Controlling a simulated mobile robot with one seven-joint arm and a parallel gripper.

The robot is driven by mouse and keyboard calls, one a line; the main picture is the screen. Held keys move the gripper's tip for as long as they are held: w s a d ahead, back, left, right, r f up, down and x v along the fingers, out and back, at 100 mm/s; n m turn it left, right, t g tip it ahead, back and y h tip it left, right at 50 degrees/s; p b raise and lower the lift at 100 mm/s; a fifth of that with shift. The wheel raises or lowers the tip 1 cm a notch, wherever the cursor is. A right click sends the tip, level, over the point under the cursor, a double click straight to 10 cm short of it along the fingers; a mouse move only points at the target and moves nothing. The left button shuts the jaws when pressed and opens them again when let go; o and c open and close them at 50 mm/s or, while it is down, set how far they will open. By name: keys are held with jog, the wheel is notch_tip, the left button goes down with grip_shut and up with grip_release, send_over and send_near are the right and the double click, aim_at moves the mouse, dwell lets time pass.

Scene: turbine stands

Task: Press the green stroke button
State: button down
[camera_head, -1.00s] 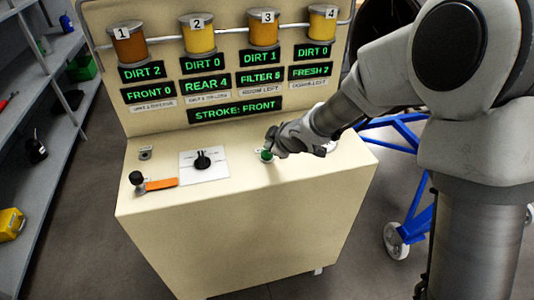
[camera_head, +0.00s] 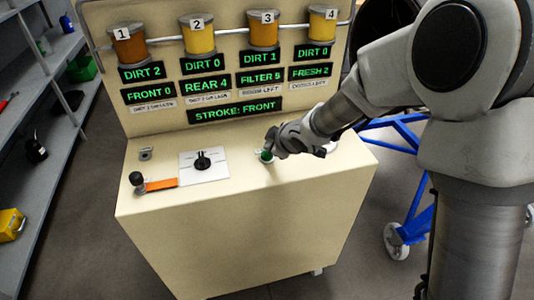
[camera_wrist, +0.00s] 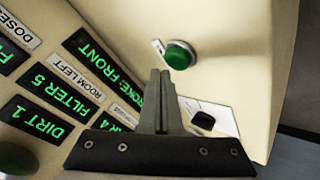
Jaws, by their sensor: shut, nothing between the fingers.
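The green stroke button (camera_head: 267,155) sits on the top of the cream console, right of the black rotary knob. I cannot tell whether the tips touch the button. The stroke display (camera_head: 235,110) reads "STROKE: FRONT".
The console (camera_head: 240,235) also carries a black rotary knob (camera_head: 202,161) on a white plate and a black-knobbed lever with an orange strip (camera_head: 161,185). Numbered canisters (camera_head: 199,36) line the upright panel. A blue wheeled frame (camera_head: 408,215) stands at right, grey shelves (camera_head: 40,90) at left.

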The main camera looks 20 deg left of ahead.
aim_at(270, 156)
jog(key=shift+f, duration=0.15)
dwell(0.4)
jog(key=shift+f+b, duration=0.3)
jog(key=shift+b, duration=0.15)
jog(key=shift+f+b, duration=0.5)
dwell(0.5)
jog(key=shift+r, duration=0.1)
jog(key=shift+r+p, duration=0.8)
jog(key=shift+p, duration=0.05)
notch_tip(270, 156, up, 5)
jog(key=p, duration=0.4)
jog(key=shift+r+p, duration=0.1)
jog(key=shift+p, duration=0.3)
